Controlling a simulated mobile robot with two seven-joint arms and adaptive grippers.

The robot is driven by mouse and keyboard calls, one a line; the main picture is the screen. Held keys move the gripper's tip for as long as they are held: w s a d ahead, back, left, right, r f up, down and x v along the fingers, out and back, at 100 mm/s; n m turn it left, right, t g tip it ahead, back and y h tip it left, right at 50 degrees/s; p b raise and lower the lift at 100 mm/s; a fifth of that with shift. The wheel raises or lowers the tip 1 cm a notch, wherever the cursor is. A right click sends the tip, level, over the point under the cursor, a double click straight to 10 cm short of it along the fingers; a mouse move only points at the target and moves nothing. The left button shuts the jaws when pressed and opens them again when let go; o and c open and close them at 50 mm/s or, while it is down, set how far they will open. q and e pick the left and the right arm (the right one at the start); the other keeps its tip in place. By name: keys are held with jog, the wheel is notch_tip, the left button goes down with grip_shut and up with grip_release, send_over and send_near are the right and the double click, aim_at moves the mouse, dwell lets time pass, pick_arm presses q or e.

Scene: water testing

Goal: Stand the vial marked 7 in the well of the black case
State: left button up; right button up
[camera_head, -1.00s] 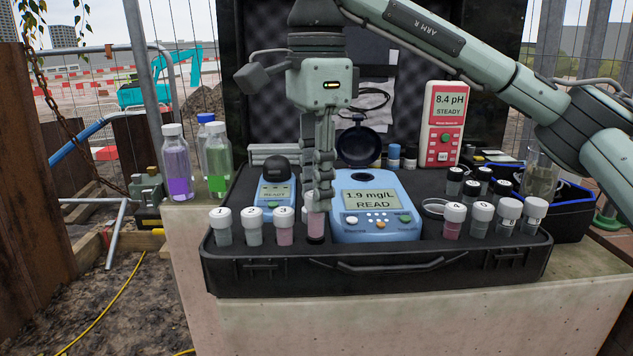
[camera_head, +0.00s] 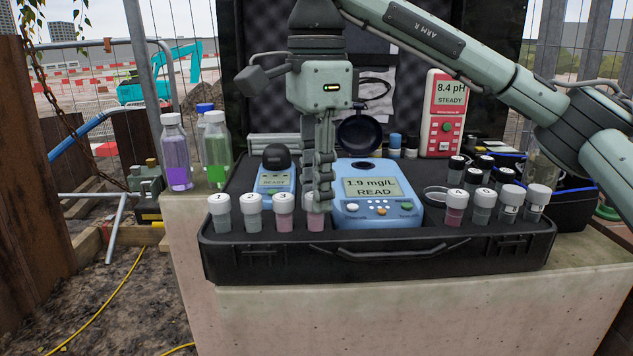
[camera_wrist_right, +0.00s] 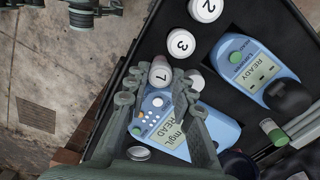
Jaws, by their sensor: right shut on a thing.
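The vial marked 7 has a white cap, seen in the right wrist view (camera_wrist_right: 160,76) between my right gripper's fingers (camera_wrist_right: 158,98). In the head view its pink body (camera_head: 316,221) shows below my right gripper (camera_head: 320,200), which is shut on it. The vial looks upright, beside vial 3 (camera_head: 284,203) at the end of the front-left row. The fingers hide its cap, and its base is hidden by the front rim of the black case (camera_head: 380,255). I cannot tell whether it is seated in a well. A grey-green part, possibly my left gripper (camera_wrist_right: 86,12), shows at the wrist view's top edge.
The blue meter (camera_head: 376,214), reading 1.9 mg/L, stands close right of the held vial. Vials 1 (camera_head: 220,204) and 2 (camera_head: 252,204) stand farther left. Several capped vials (camera_head: 482,200) stand at right. A smaller blue meter (camera_head: 276,182) is behind the left row.

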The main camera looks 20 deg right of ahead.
jog(key=o, duration=1)
notch_tip(320, 180, up, 5)
jog(key=p, duration=0.4)
jog(key=shift+f, duration=0.15)
jog(key=shift+r+p, duration=0.3)
jog(key=shift+p, duration=0.2)
jog(key=shift+r, duration=0.85)
